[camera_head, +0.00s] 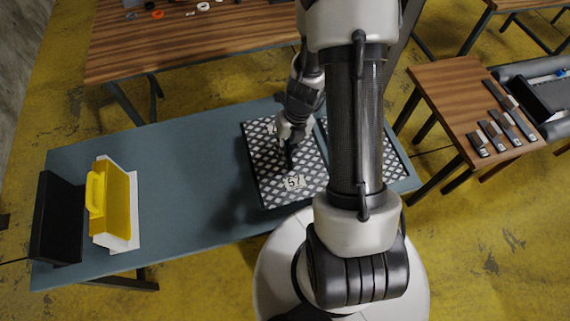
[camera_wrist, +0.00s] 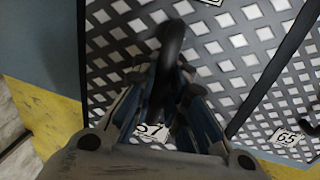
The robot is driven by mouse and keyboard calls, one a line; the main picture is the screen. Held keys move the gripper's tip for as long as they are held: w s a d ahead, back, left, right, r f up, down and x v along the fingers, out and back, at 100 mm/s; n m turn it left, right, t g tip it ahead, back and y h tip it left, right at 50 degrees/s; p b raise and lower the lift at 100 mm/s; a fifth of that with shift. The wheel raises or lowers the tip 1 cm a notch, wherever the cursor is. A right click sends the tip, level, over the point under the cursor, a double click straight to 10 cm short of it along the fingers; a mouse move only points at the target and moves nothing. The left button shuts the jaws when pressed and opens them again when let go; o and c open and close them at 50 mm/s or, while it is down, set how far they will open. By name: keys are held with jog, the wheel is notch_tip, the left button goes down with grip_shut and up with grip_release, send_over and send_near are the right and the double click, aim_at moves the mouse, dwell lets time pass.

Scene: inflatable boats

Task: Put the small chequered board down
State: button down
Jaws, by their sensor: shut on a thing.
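A chequered board (camera_head: 265,180), black with pale diamonds and a white number label, is over the blue-grey table (camera_head: 190,160). My gripper (camera_head: 288,150) reaches down to its middle and is shut on a black handle on it. In the wrist view the board (camera_wrist: 110,45) fills much of the picture, and the curved handle (camera_wrist: 172,45) stands at my gripper (camera_wrist: 168,90). The board looks roughly level. A dark shadow lies along its left side; I cannot tell whether its underside touches the table.
A second chequered board (camera_head: 392,160) lies close on the right, partly behind my arm; it also shows in the wrist view (camera_wrist: 290,105). A yellow-handled case (camera_head: 117,205) and a black panel (camera_head: 58,220) stand at the table's left end. The table between is clear.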

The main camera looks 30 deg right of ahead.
aim_at(285, 161)
notch_tip(285, 161, down, 8)
jog(key=b, duration=0.4)
jog(key=shift+w+r, duration=0.1)
jog(key=shift+r, duration=0.25)
jog(key=c, duration=1.6)
grip_release()
